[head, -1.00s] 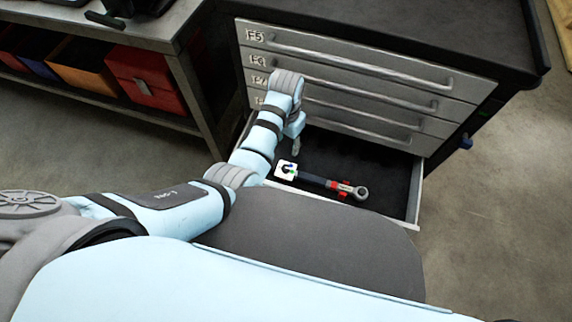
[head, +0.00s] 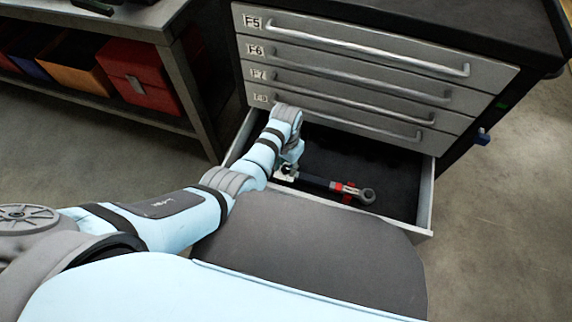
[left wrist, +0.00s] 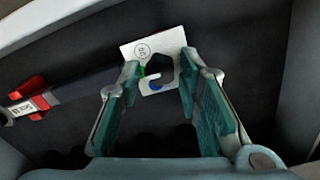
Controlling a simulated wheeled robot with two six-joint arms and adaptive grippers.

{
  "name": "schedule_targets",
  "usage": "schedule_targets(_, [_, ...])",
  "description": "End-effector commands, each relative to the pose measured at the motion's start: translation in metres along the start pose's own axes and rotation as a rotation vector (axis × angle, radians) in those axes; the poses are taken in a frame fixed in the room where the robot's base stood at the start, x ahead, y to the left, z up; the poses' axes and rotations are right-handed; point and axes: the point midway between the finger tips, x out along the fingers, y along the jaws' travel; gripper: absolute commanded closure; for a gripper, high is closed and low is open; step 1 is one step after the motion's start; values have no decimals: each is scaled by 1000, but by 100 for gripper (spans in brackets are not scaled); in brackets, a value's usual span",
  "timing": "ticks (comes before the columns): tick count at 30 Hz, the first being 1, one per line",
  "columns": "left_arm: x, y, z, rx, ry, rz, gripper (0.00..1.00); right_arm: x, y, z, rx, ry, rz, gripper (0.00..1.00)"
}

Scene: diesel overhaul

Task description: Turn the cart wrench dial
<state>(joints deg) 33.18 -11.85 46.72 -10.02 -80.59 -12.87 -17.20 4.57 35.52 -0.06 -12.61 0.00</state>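A torque wrench (head: 325,183) with a dark shaft, red parts and a round grey head lies in the open bottom drawer (head: 400,170) of the cart. At its left end is a white plate with a dark dial (left wrist: 157,70), which bears small green and blue marks. My left gripper (left wrist: 158,76) is open over this end. Its teal fingers stand on either side of the dial in the left wrist view, and I cannot tell whether they touch it. In the head view my wrist partly hides the plate. My right gripper is not in view.
The closed drawers (head: 350,75) of the cart rise behind the open one, with bar handles. A shelf with red and orange bins (head: 140,80) stands at the left. The drawer's walls surround my left gripper. Clear floor lies at the right.

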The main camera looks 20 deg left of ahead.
Motion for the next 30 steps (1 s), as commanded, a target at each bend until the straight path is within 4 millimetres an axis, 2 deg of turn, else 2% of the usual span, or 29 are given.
schedule_targets(1, [0, 0, 0, 0, 0, 0, 81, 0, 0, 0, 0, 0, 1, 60])
schedule_targets(5, [0, 0, 0, 0, 0, 0, 100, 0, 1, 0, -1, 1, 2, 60])
schedule_targets(17, [-1, 0, 1, 50, -2, 1, 100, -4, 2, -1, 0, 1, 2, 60])
schedule_targets(23, [-2, 0, 0, 161, -2, 1, 100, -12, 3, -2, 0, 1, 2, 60])
schedule_targets(30, [-2, 0, 1, 367, -2, 1, 100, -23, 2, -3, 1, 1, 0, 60])
